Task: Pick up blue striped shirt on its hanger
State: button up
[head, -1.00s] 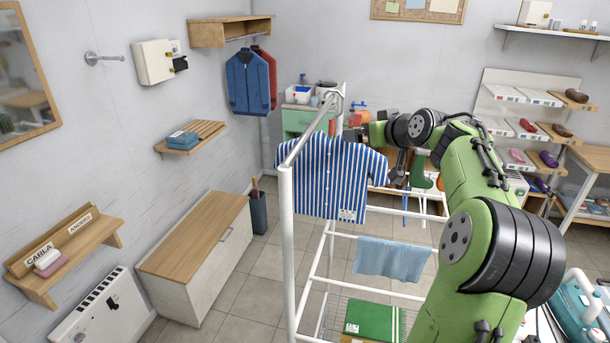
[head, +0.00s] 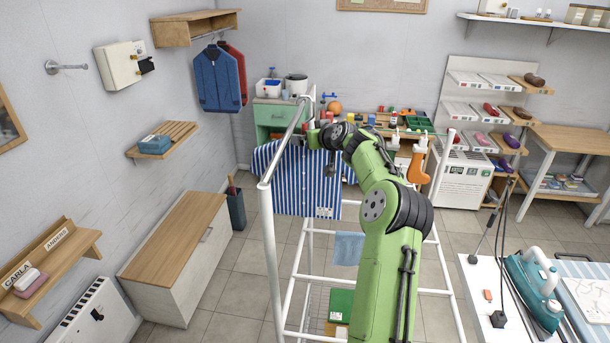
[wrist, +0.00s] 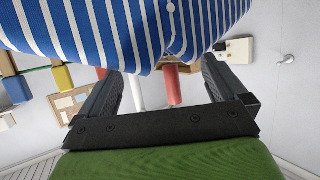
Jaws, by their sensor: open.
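The blue and white striped shirt (head: 298,190) hangs at the far end of the white drying rack (head: 270,245). In the wrist view the shirt (wrist: 125,30) fills the top of the picture, close to my fingers. My gripper (head: 314,139) is at the shirt's collar height beside the rack's upper rail. In the wrist view my gripper (wrist: 162,88) is open, with its fingers wide apart. A white bar and a red cylinder show between the fingers. I cannot make out the hanger clearly. My arm covers the shirt's right side in the head view.
A light blue cloth (head: 348,248) and a green folded item (head: 341,304) are lower on the rack. A wooden-topped cabinet (head: 177,235) stands left. Blue and red jackets hang at the back wall. An iron (head: 535,285) is on the right. Floor between cabinet and rack is clear.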

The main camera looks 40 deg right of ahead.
jog(key=shift+w+d+f, duration=0.1)
jog(key=shift+w+f, duration=0.05)
jog(key=shift+w, duration=0.35)
jog(key=shift+s, duration=0.25)
jog(key=c, duration=0.5)
grip_shut()
